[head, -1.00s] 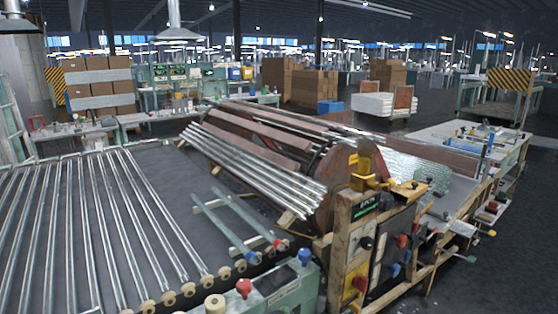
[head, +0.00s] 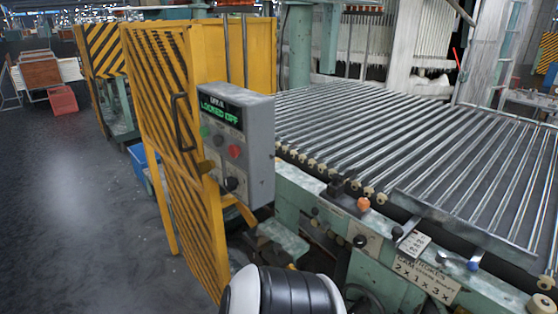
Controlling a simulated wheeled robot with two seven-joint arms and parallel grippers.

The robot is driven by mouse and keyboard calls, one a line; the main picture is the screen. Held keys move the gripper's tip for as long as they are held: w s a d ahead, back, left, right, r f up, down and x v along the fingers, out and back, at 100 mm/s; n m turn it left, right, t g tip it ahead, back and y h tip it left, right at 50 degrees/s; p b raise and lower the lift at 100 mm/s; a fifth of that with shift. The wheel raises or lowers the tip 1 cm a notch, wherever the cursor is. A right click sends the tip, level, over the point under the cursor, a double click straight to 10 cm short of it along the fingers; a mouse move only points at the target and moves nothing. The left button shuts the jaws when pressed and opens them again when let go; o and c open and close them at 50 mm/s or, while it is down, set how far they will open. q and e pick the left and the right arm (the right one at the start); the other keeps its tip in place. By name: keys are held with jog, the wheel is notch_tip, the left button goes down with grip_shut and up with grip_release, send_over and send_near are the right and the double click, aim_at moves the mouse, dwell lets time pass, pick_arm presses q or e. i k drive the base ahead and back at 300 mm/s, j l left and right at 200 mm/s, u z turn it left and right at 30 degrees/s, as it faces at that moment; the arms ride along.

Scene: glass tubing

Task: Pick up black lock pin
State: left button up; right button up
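I cannot tell for sure which thing is the black lock pin. Several small black parts show on the green machine frame: a black knob (head: 360,241), a smaller black knob (head: 397,233) and a black block (head: 336,187) beside an orange knob (head: 363,203). A grey control box (head: 250,130) stands left of them; its green display seems to read "LOCKED OFF". Neither of my grippers is in view. Only a white and black part of my arm shows at the bottom edge, below the box.
A yellow guard gate (head: 165,120) with black stripes stands left of the box. A roller bed with long metal tubes (head: 420,140) fills the right. A sign plate (head: 410,275) is on the frame's front. The dark floor (head: 70,210) at left is clear.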

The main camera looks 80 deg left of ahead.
aim_at(277, 246)
jog(key=u, duration=2.75)
